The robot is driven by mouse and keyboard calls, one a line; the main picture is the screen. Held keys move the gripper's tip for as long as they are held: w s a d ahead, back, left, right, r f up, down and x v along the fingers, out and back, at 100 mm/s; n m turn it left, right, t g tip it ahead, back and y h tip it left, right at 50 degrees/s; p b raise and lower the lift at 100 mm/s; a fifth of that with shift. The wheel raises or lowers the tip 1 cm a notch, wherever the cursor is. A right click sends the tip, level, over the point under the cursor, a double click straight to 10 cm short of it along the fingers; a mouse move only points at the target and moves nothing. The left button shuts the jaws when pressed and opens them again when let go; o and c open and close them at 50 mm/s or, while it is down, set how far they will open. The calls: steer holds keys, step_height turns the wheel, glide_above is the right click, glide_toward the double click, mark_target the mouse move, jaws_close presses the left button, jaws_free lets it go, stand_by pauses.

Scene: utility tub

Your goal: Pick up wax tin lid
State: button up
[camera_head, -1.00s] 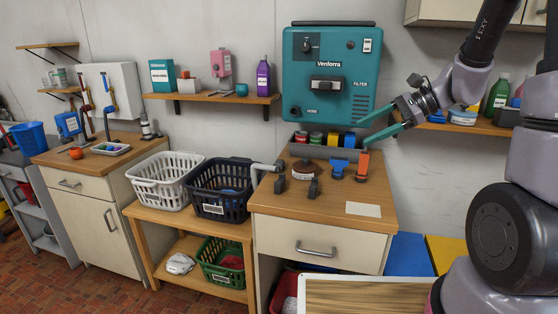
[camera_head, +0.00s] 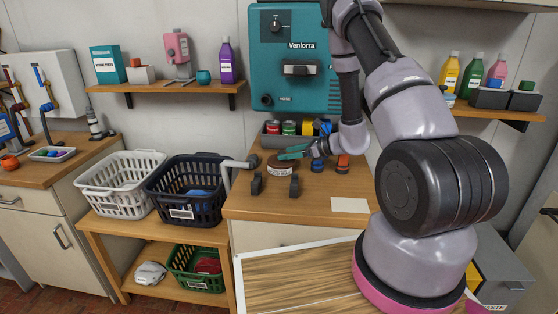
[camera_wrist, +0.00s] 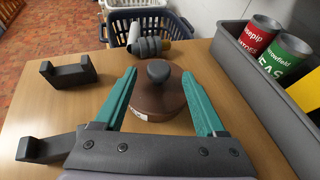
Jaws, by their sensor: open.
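The wax tin lid, a brown round disc with a dark knob (camera_wrist: 159,71), sits on top of a brown round tin (camera_wrist: 158,100) with a white label on the wooden counter. The tin also shows in the head view (camera_head: 281,169). My gripper (camera_wrist: 168,75) has its two teal fingers open, one on each side of the tin and lid in the wrist view. In the head view my gripper (camera_head: 282,155) is just over the tin. I cannot tell whether the fingers touch it.
Black brackets (camera_wrist: 70,72) stand on the counter near the tin. A grey trough (camera_wrist: 257,80) with cans is at its right in the wrist view. A grey pipe fitting (camera_wrist: 149,46) and dark basket (camera_head: 185,188) lie beyond. A white card (camera_head: 349,205) lies flat on the counter.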

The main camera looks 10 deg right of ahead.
mark_target(275, 158)
steer(key=shift+r+x, duration=0.15)
steer(key=shift+x, duration=1.4)
steer(key=shift+r+x, duration=0.15)
steer(key=shift+x, duration=1.35)
steer(key=shift+a, duration=0.15)
jaws_close()
